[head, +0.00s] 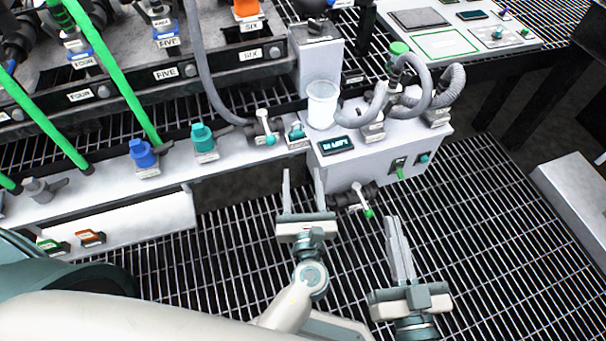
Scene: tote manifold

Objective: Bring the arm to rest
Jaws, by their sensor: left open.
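My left gripper (303,182) points up the picture, its two fingers spread wide with nothing between them. It is in front of the white box with a small display, near the box's lower left corner. My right gripper (392,222) is lower and further right, over the floor grating. Its two long fingers lie against each other, and no object shows between them. The two grippers are apart from each other.
The white box (350,172) carries a clear cup (322,104), grey hoses (416,100) and a green-handled valve (362,200) on its front. A bench with blue (143,154) and teal (203,138) fittings runs left. Open grating (500,260) lies right.

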